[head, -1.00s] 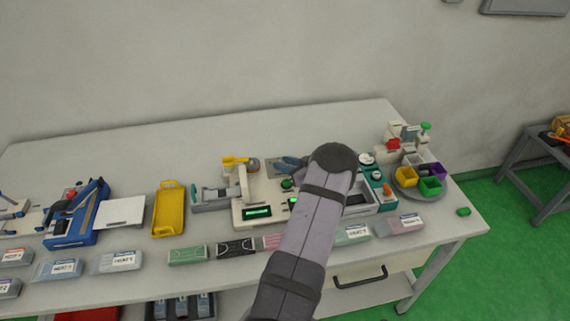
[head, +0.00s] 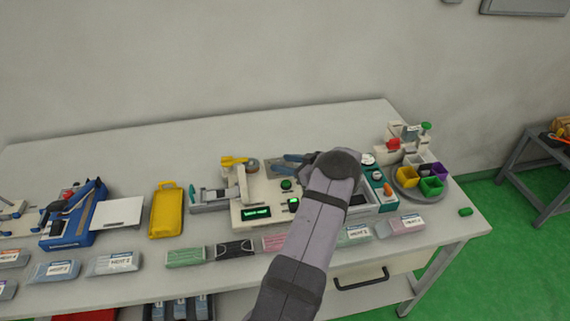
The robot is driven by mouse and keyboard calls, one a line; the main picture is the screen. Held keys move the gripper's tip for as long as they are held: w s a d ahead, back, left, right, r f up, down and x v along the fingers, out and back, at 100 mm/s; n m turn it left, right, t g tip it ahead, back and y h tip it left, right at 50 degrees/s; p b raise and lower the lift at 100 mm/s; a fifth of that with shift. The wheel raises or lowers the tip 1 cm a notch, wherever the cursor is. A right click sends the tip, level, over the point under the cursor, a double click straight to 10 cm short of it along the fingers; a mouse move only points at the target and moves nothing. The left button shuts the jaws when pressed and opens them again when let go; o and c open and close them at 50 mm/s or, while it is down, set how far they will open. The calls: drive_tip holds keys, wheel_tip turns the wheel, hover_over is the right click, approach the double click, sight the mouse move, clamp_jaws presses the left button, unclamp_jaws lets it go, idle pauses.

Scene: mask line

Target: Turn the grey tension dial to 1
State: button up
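My arm covers the right part of the cream machine (head: 250,190), which has green-lit displays (head: 257,212) and a green button (head: 287,184). My gripper is hidden behind the arm's dark joint. Only a dark grey part shows at the joint's left edge, and I cannot tell whether it is wrist or gripper. I cannot make out a grey tension dial; it may be behind the arm. A white round dial (head: 367,159) shows on the teal unit (head: 378,178) just right of the joint. Its setting is too small to read.
A round grey tray (head: 407,193) with coloured bins stands at the right. Labelled packs (head: 185,256) line the front edge. A yellow item (head: 166,211) lies to the left. The table's back is clear.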

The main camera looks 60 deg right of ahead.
drive_tip(key=shift+s, duration=0.1)
drive_tip(key=shift+b+v, duration=1.1)
drive_tip(key=shift+v, duration=2.45)
drive_tip(key=shift+r, duration=0.1)
drive_tip(key=shift+d, duration=0.1)
